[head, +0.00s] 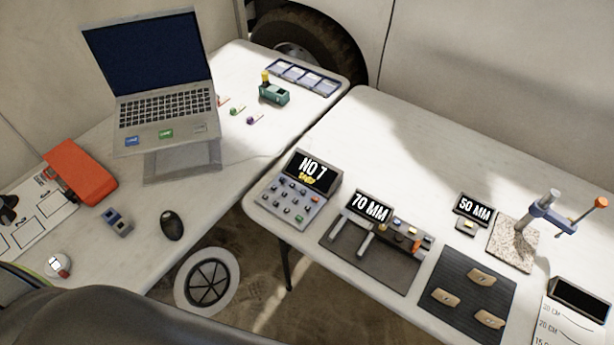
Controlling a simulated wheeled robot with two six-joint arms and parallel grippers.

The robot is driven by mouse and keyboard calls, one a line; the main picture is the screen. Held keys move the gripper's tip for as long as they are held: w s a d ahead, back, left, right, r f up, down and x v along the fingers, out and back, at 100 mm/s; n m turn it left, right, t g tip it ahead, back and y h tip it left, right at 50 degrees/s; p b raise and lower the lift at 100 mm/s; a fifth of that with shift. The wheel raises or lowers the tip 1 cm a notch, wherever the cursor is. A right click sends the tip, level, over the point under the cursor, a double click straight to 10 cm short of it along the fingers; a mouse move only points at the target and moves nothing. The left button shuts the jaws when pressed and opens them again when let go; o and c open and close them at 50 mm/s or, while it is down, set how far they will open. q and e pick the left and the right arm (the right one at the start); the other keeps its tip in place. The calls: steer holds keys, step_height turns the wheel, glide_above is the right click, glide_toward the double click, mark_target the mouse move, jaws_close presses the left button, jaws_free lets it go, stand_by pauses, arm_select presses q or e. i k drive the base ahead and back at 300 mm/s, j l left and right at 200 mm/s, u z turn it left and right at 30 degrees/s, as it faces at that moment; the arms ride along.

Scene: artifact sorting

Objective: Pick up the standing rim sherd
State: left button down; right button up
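Three small tan sherds lie on a dark ribbed mat (456,316) on the right table: an upper sherd (481,278), a left sherd (445,298) and a lower right sherd (489,319). Each has a small dark mark. They are apart from one another. At this size I cannot tell which is a rim sherd or whether any stands on edge. Neither of my grippers shows in the head view.
Left of the mat is a measuring device (372,255) reading 70 MM, with a keypad box (298,193) beyond. Behind the mat are a 50 MM display (473,207) and a stand on a speckled slab (512,243). A laptop (165,105) stands on the left table.

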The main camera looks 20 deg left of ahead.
mark_target(487, 320)
steer(key=z, duration=1.45)
